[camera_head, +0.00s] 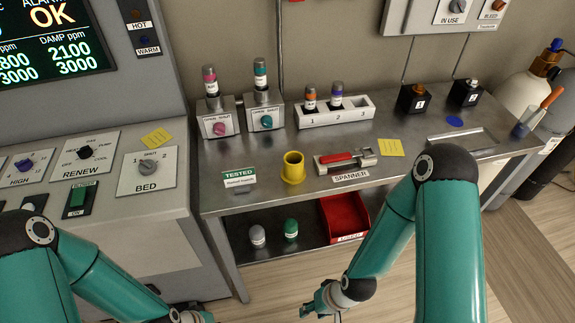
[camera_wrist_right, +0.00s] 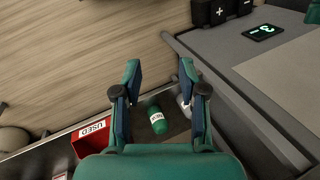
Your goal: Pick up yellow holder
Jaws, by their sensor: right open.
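The yellow holder (camera_head: 293,168) is a short, hollow cup with a wider foot. It stands upright on the steel bench (camera_head: 238,205), near the front edge, between the TESTED card and the red-handled spanner. It does not show in the right wrist view. My right gripper (camera_head: 322,302) is low in front of the bench, below and apart from the holder. In the right wrist view its two fingers (camera_wrist_right: 160,72) are spread and empty. My left gripper (camera_head: 192,316) is at the bottom edge of the head view, mostly cut off.
The spanner (camera_head: 345,161) lies right of the holder, the TESTED card (camera_head: 239,177) left. On the lower shelf are a green bottle (camera_head: 291,229), a grey bottle (camera_head: 257,236) and a red bin (camera_head: 344,216). Valve blocks and a white rack (camera_head: 335,113) stand behind.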

